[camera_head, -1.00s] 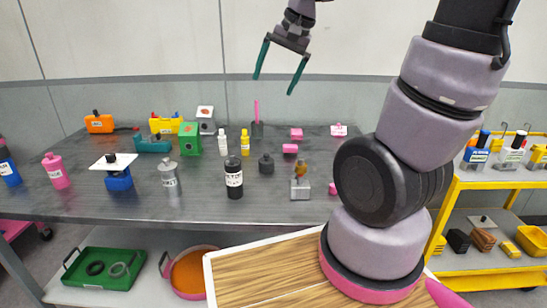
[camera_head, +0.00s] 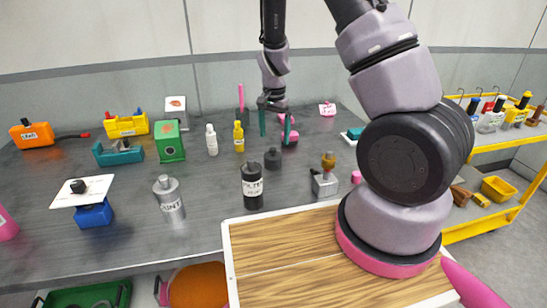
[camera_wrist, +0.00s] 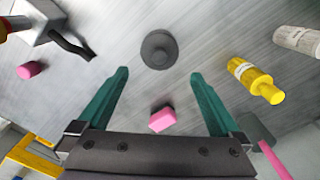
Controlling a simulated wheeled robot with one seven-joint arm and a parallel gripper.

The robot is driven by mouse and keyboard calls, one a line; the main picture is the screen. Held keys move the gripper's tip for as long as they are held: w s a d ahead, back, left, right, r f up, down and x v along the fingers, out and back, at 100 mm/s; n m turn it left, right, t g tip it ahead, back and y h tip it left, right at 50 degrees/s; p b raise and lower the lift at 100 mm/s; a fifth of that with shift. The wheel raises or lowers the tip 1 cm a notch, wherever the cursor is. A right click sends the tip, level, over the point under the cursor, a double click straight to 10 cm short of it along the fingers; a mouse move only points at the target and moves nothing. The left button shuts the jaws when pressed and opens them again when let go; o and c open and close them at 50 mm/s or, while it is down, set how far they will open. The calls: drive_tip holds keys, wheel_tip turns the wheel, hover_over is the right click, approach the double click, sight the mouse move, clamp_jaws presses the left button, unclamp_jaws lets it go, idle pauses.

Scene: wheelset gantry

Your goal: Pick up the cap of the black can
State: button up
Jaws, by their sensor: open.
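A pink block (camera_wrist: 162,119) lies below, between the fingers in the wrist view. A yellow bottle (camera_head: 239,138) and a white bottle (camera_head: 212,140) stand left of the gripper. A grey metal device (camera_head: 324,183) stands to the right.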

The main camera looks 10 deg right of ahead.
sight(274, 154)
drive_tip(key=f, duration=0.8)
drive_tip(key=shift+s+a+f, duration=0.1)
drive_tip(key=shift+s+f, duration=0.1)
drive_tip(key=shift+f, duration=0.2)
drive_tip(key=c, duration=1.2)
